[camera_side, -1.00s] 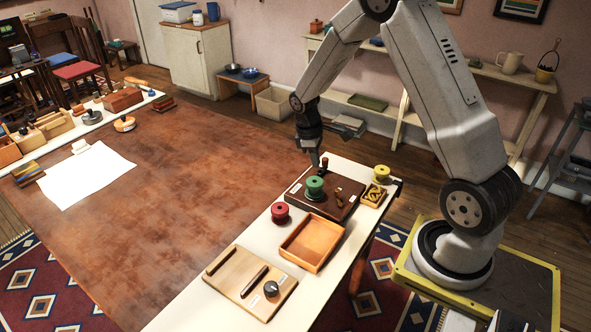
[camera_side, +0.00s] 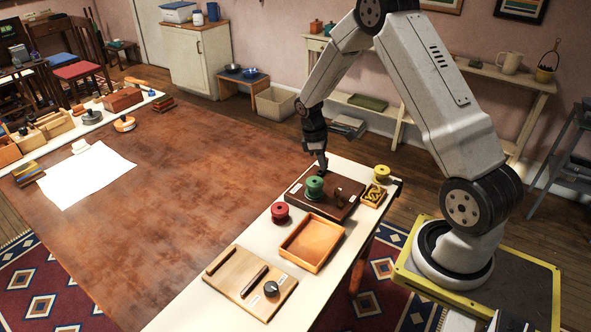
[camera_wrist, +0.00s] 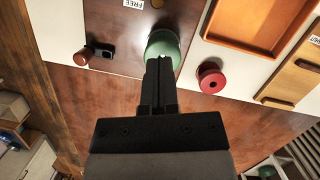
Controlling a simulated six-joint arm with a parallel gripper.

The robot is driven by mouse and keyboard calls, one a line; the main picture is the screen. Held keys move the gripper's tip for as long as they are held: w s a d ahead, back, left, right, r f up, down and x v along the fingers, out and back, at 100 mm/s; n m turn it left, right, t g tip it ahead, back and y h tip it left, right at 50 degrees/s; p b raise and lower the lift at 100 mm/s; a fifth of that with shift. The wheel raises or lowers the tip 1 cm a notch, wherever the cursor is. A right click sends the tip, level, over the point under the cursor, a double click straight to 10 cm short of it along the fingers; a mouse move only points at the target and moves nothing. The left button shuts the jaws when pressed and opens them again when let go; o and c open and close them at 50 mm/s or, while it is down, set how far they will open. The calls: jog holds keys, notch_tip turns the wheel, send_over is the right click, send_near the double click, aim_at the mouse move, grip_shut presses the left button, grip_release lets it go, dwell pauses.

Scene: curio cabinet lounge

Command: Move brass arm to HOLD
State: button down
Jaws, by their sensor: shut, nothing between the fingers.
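The dark brown wooden board (camera_side: 332,207) lies on the narrow white table. I cannot make out the whole brass arm or a HOLD label. A red-brown knob (camera_wrist: 83,57) with a black part beside it sits left of my fingers in the wrist view. My gripper (camera_side: 322,169) is shut and empty at the board's far end, just behind the spool.
A red spool (camera_side: 280,211), an orange tray (camera_side: 318,237) and a light wooden board (camera_side: 240,285) with a grey knob are on the same table. A yellow spool (camera_side: 382,173) and a small box (camera_side: 374,195) stand at right. The large brown table (camera_side: 190,190) is mostly clear.

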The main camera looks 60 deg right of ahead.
aim_at(339, 198)
jog(key=shift+x, duration=4.6)
jog(key=shift+s+d+m+y, duration=0.15)
jog(key=shift+d+m+y, duration=0.25)
jog(key=shift+m, duration=0.7)
jog(key=shift+s+d+m, duration=0.1)
jog(key=shift+d+m, duration=0.1)
jog(key=shift+m, duration=0.1)
jog(key=shift+s+d+m+y, duration=0.2)
jog(key=shift+d+m, duration=0.1)
jog(key=shift+m, duration=0.45)
jog(key=shift+s+d+m+y, duration=0.1)
jog(key=shift+s+d+m, duration=0.15)
jog(key=shift+m, duration=0.5)
jog(key=shift+s+d+m+y, duration=0.15)
jog(key=shift+s+d+m, duration=0.1)
jog(key=shift+m, duration=0.45)
jog(key=shift+s+d+m+y, duration=0.15)
jog(key=shift+s+d+m, duration=0.05)
jog(key=shift+m, duration=0.5)
jog(key=shift+s+d+m+y, duration=0.2)
jog(key=shift+s+m+y, duration=0.15)
jog(key=shift+m, duration=0.65)
jog(key=shift+s+d+m, duration=0.1)
jog(key=shift+s+m, duration=0.25)
jog(key=shift+m, duration=0.35)
jog(key=shift+w+a, duration=0.2)
jog(key=shift+a, duration=0.55)
